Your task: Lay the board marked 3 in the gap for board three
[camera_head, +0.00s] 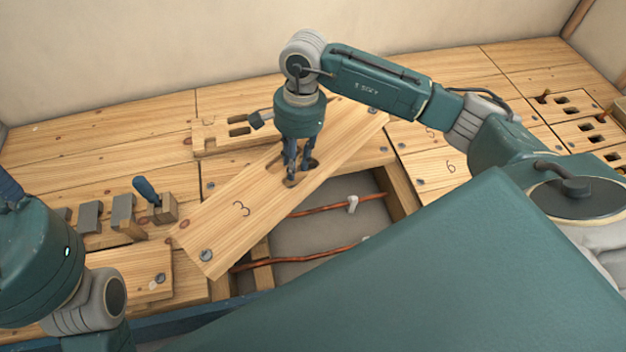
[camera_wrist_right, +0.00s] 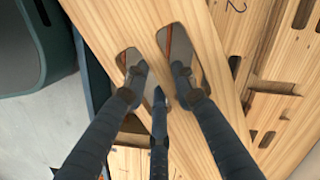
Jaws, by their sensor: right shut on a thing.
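The board marked 3 (camera_head: 240,208) is a long pale plank lying diagonally across the picture, turned out of line with the floor gap (camera_head: 335,235). It covers the gap's upper left part; whether it touches the floor I cannot tell. My right gripper (camera_head: 300,178) is shut on this board around its middle. In the right wrist view my right gripper's fingers (camera_wrist_right: 165,95) reach its two slots, and the board (camera_wrist_right: 185,15) fills the centre. The gap is open below it, showing copper pipes (camera_head: 325,208) and a grey base. My left arm shows at the left edge; its fingers are not clear.
A slotted board (camera_head: 205,140) lies behind the held board. Grey-faced wooden blocks (camera_head: 90,217) and a blue-handled tool (camera_head: 147,190) sit at the left. The board marked 6 (camera_head: 440,170) lies right of the gap. Slotted boards (camera_head: 570,105) are at the far right.

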